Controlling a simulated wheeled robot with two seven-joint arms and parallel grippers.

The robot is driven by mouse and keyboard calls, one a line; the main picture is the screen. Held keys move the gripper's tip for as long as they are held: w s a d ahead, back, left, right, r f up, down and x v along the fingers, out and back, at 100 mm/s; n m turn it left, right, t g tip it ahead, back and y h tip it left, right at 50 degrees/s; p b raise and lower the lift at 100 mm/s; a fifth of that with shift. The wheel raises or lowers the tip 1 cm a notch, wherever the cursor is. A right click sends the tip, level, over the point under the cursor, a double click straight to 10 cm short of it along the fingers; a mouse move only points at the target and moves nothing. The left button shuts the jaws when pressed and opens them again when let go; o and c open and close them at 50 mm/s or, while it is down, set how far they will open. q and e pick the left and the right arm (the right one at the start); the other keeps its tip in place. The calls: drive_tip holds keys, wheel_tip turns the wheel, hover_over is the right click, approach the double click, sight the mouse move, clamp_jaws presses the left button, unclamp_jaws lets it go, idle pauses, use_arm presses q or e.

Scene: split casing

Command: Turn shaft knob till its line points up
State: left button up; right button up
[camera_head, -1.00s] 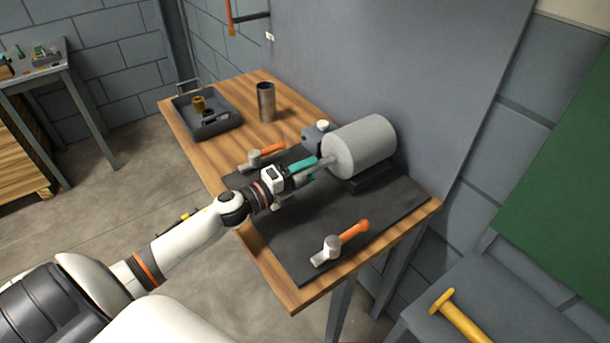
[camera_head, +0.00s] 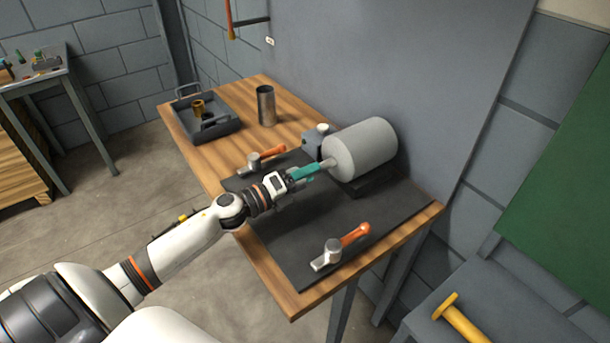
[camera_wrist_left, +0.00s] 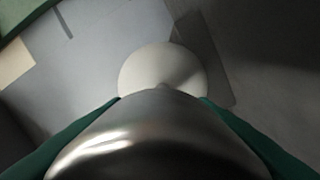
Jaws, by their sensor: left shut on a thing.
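The grey cylindrical casing (camera_head: 365,148) lies on its side on a dark base at the back of the black mat, its shaft end facing my left arm. My left gripper (camera_head: 318,167), with green fingers, is at the shaft (camera_head: 328,163) and shut on the shaft knob. In the left wrist view the shiny metal knob (camera_wrist_left: 160,140) fills the lower middle between the green fingers, and the round casing face (camera_wrist_left: 163,70) shows behind it. The knob's line is not visible in either view. My right gripper is not in view.
A grey block (camera_head: 316,137) stands beside the casing. A metal cup (camera_head: 266,106) and a dark tray (camera_head: 225,133) are further left. The mat's front middle is clear.

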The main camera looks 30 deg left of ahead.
use_arm(q)
drive_tip(key=shift+f, duration=0.1)
drive_tip(key=o, duration=1)
drive_tip(key=shift+s, duration=0.15)
drive_tip(key=b+v, duration=0.2)
drive_tip(key=v, duration=0.8)
drive_tip(key=shift+s+a+f, duration=0.1)
drive_tip(key=shift+s+a, duration=0.05)
drive_tip(key=shift+s, duration=0.05)
drive_tip(key=shift+s+a, duration=0.25)
drive_tip(key=shift+s, duration=0.35)
